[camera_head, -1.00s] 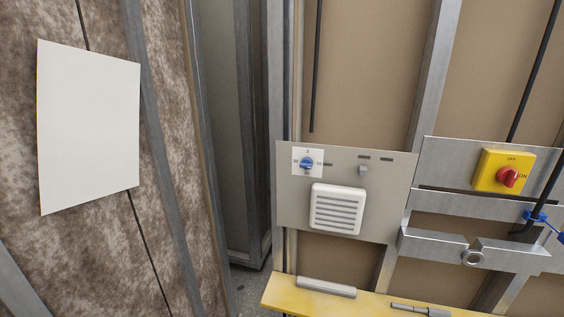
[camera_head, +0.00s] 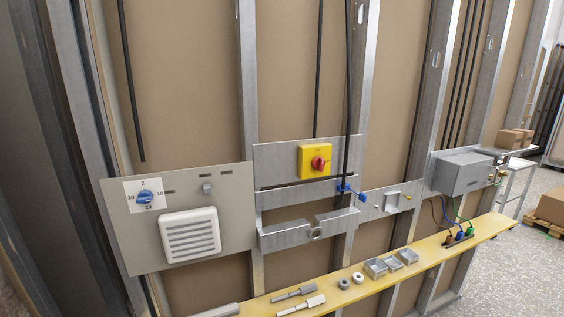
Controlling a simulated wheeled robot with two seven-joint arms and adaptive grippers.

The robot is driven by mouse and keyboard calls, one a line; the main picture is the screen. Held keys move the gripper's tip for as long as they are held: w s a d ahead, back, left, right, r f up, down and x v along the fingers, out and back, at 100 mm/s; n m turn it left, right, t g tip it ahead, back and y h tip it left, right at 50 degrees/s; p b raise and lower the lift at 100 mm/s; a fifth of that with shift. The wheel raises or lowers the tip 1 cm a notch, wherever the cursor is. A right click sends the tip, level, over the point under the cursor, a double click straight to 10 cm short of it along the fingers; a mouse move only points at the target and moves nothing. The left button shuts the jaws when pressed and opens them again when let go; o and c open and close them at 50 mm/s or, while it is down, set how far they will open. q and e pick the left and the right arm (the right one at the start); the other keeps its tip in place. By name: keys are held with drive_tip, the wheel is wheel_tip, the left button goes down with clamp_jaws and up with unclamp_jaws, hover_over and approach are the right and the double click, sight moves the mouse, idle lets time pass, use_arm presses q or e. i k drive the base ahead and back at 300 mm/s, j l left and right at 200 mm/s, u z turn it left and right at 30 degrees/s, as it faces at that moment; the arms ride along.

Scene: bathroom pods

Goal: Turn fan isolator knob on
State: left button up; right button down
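A yellow isolator box (camera_head: 308,160) with a red rotary knob (camera_head: 319,163) is fixed on a grey metal plate in the middle of the head view. The knob's exact pointing is too small to tell. To the left, a grey panel (camera_head: 237,235) carries a blue dial (camera_head: 146,197) on a white square marked with numbers, a small grey switch (camera_head: 207,189) and a white louvred fan vent (camera_head: 190,236). Neither of my grippers is in view.
A yellow shelf (camera_head: 340,296) runs below, holding tools, ring-shaped parts and small metal boxes (camera_head: 376,267). A black cable with blue ties (camera_head: 343,188) hangs just right of the isolator. A grey box (camera_head: 465,174) is further right. Open floor (camera_head: 532,254) shows at right.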

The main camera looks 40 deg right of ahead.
sight(318, 163)
drive_tip(key=z, duration=1.35)
drive_tip(key=l, duration=0.05)
